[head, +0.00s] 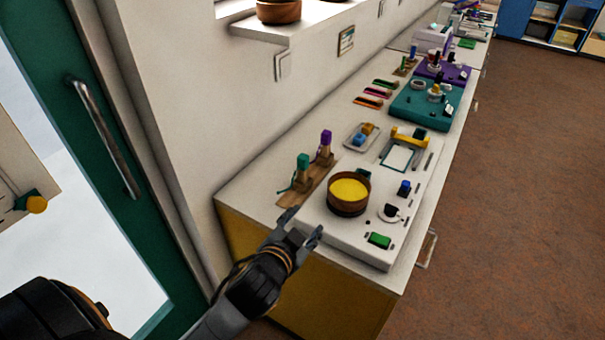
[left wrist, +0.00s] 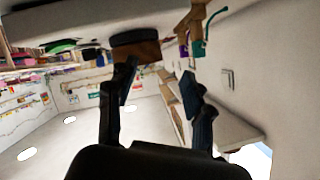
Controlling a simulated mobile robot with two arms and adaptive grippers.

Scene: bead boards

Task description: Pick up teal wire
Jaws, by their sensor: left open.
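The teal wire (head: 285,188) hangs as a thin curve beside a teal-topped piece (head: 303,160) on a wooden stand, at the near left of the counter. In the left wrist view, which looks upside down, the teal wire (left wrist: 206,34) shows at the top, right of centre. My left gripper (head: 304,225) is open and empty at the counter's near edge, nearer to me than the teal wire and apart from it. Its two fingers (left wrist: 160,78) also show spread in the left wrist view. My right gripper is not in view.
A purple-topped piece (head: 326,142) stands just behind the teal one. A round wooden bowl of yellow beads (head: 349,190) sits on the white board (head: 375,249) to the right. A teal board (head: 421,111) lies farther along the counter. The wall bounds the left side.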

